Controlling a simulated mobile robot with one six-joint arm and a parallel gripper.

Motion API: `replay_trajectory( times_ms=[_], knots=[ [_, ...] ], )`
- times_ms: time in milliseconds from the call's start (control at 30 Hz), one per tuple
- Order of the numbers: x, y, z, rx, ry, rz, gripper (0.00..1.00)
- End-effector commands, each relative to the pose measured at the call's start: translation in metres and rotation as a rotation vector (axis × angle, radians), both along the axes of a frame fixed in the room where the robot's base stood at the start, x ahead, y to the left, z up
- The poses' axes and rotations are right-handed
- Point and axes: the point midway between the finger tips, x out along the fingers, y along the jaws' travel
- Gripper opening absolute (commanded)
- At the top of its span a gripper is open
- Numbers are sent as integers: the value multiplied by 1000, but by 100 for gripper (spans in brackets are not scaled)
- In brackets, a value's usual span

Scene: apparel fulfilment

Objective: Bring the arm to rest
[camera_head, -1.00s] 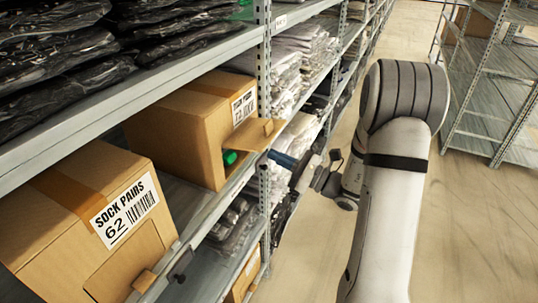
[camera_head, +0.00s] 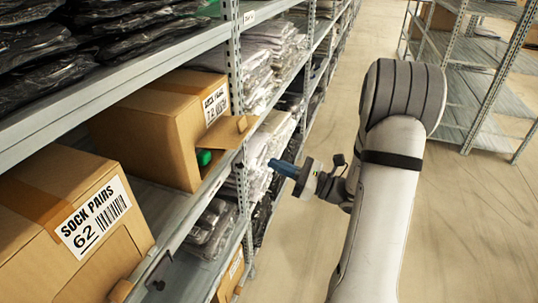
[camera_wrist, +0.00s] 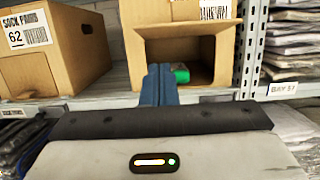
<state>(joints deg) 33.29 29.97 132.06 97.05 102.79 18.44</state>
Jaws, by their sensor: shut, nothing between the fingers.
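My gripper (camera_head: 279,167) is in the head view, over the aisle just off the shelf edge, in front of the open sock box. Its blue fingers are shut together with nothing between them. In the wrist view the shut fingers (camera_wrist: 160,84) point toward the opening of that box (camera_wrist: 222,45). A green item (camera_head: 204,157) lies inside the box, and it also shows in the wrist view (camera_wrist: 181,75) just right of the fingers. My gripper is apart from the box and the green item.
A second carton labelled SOCK PAIRS 62 (camera_head: 110,240) stands on the same shelf (camera_head: 195,215) at the left. Bagged garments fill the shelves above and beyond. A metal upright (camera_head: 236,60) stands beside the open box. The aisle floor (camera_head: 300,245) is clear; another rack (camera_head: 470,80) stands far right.

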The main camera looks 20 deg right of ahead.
Motion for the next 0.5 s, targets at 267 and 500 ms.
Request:
replay_trajectory(
  times_ms=[267, 500],
  knots=[
    [-16, 33, 8, -115, -17, 117, 0],
    [-99, 112, 8, -602, -144, 527, 0]
  ],
)
